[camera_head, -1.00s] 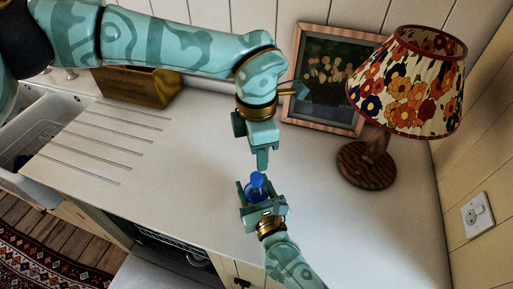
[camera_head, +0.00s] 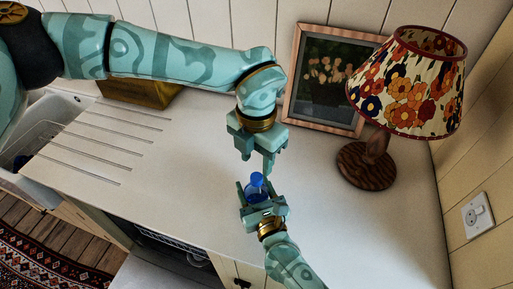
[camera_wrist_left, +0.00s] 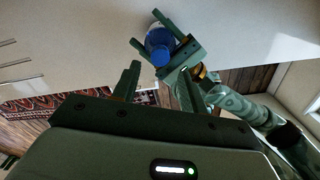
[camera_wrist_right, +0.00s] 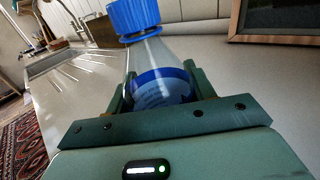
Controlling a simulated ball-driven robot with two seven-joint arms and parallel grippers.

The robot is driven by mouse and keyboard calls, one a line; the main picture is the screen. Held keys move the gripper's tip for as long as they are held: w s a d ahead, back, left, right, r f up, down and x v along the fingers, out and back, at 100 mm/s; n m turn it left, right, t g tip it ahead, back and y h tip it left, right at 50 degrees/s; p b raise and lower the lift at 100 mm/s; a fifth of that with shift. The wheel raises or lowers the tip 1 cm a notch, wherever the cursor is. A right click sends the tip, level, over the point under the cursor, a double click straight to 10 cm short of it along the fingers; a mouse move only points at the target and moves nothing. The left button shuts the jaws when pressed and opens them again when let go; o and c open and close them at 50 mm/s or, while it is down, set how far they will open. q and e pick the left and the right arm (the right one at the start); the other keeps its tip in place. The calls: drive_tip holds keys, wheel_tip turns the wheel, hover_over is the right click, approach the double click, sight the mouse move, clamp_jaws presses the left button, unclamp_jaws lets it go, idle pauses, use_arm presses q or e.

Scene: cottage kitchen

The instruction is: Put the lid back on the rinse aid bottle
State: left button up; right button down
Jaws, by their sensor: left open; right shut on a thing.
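The rinse aid bottle (camera_head: 252,195) is clear with a blue label, which shows in the right wrist view (camera_wrist_right: 158,88). My right gripper (camera_head: 257,191) is shut on its body and holds it over the counter. The blue lid (camera_head: 257,179) sits at the top of the bottle's neck; it also shows in the right wrist view (camera_wrist_right: 133,16). I cannot tell how tightly it is seated. My left gripper (camera_head: 257,162) is open and empty, just above the lid and apart from it. In the left wrist view the lid (camera_wrist_left: 160,56) lies beyond its fingers.
A floral-shaded lamp (camera_head: 408,85) and a framed picture (camera_head: 325,80) stand at the back right. A brass-coloured box (camera_head: 140,93) is behind my left arm. A sink (camera_head: 60,125) is at the left. The counter (camera_head: 180,175) around the bottle is clear.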

sight(256, 176)
use_arm(q)
drive_tip(key=shift+f, duration=2.7)
clamp_jaws()
drive_tip(key=shift+o, duration=0.8)
unclamp_jaws()
wheel_tip(256, 176, up, 12)
